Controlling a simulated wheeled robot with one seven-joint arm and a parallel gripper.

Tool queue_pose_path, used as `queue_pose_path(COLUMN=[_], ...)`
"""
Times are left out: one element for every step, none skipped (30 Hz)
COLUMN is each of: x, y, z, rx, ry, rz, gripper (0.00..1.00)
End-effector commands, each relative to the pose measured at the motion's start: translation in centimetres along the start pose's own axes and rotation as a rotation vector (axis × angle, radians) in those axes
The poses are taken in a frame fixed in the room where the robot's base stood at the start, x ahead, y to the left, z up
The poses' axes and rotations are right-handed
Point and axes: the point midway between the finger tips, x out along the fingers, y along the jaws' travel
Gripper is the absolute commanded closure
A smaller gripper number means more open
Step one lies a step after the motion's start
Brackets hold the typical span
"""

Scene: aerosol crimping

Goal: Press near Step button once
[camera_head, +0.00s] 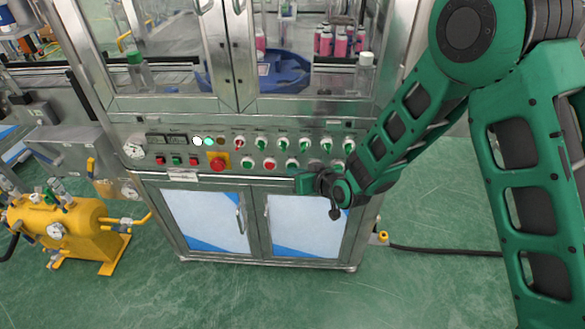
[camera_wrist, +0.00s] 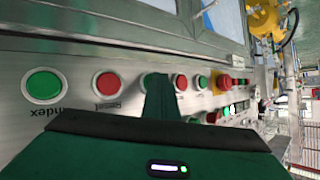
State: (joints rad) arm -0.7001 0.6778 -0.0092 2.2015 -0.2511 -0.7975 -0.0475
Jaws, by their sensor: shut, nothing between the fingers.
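My gripper (camera_head: 304,184) is shut and empty, in front of the lower edge of the control panel (camera_head: 226,178). In the wrist view my gripper's fingers (camera_wrist: 158,92) point at the lower button row and partly cover a green button (camera_wrist: 148,81). I cannot tell whether they touch it. A green button marked Index (camera_wrist: 44,85) and a red button (camera_wrist: 107,84) lie to the left of the fingers, with labels upside down. No Step label can be read in either view, so I cannot tell which button is Step.
Selector knobs (camera_head: 260,143) sit above the buttons. A red emergency stop on yellow (camera_head: 218,162) is farther left. Glazed doors (camera_head: 175,60) are above and cabinet doors (camera_head: 205,218) below, with a protruding handle (camera_head: 240,216). A yellow tank (camera_head: 60,225) stands at the left.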

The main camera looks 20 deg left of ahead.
Motion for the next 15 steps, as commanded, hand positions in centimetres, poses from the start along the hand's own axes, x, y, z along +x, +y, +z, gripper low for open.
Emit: queue_pose_path(x=[0.00,0.00,0.00,0.00,0.00,-0.01,-0.03,-0.06,-0.12,-0.18,-0.26,-0.39,-0.49,-0.60,-0.74], y=[0.01,0.02,0.02,0.02,0.02,0.02,0.01,-0.02,-0.06,-0.11,-0.16,-0.24,-0.30,-0.37,-0.46], z=[-0.04,-0.04,-0.04,-0.04,-0.04,-0.03,-0.02,0.00,0.05,0.09,0.16,0.25,0.34,0.42,0.51], rx=[0.000,0.000,0.000,0.000,0.000,0.000,0.000,0.000,-0.001,-0.001,-0.001,-0.001,-0.001,-0.001,-0.001], ry=[0.001,0.001,0.001,0.001,0.001,0.001,0.001,0.001,0.001,0.000,0.000,0.000,0.000,0.000,0.000], rz=[0.000,0.000,0.000,0.000,0.000,0.000,0.000,0.000,0.000,0.000,0.000,0.001,0.001,0.001,0.001], gripper=[1.00,1.00,1.00,1.00,1.00,1.00,1.00,1.00,1.00,1.00,1.00,1.00,1.00,1.00,1.00])
